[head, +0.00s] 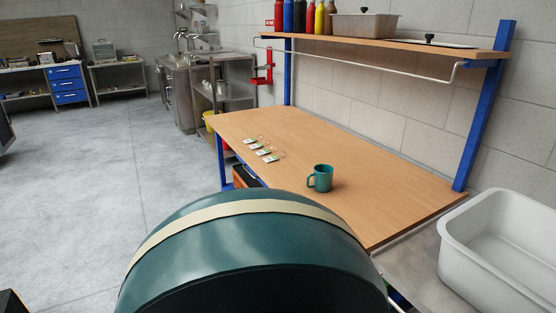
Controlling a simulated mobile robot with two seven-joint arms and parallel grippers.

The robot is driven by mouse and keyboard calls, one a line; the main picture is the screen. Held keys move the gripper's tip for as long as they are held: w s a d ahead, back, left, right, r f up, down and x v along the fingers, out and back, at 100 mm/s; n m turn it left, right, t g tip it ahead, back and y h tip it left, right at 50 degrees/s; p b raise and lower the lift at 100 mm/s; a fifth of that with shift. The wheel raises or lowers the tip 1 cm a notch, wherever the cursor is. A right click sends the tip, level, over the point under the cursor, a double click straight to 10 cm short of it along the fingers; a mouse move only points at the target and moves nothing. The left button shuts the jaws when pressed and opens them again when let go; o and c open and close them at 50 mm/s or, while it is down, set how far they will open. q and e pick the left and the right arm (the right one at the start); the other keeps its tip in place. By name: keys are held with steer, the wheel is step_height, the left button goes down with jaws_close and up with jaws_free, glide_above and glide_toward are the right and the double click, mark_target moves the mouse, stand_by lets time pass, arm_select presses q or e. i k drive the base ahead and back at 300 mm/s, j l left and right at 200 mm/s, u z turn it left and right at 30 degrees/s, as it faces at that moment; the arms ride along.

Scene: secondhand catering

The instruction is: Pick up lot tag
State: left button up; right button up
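Several small lot tags lie in a loose cluster on the wooden tabletop (330,137), towards its left end. One lot tag (249,141) is at the far left of the cluster, and another (271,160) is at its near right. Each looks like a small pale card with a green part and a thin loop. Any print on them is too small to read. Neither of my grippers shows in the head view. Nothing is seen touching the tags.
A teal mug (320,178) stands on the tabletop right of the tags. A shelf (400,42) with bottles (299,17) and a lidded pan (364,26) hangs above the table's back. A white basin (500,245) is at right. Grey floor (120,170) is open at left.

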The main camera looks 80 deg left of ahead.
mark_target(268, 159)
steer(key=k+u, duration=0.1)
steer(key=u, duration=2.5)
steer(key=z, duration=1.95)
steer(key=u, duration=1.95)
steer(key=z, duration=0.3)
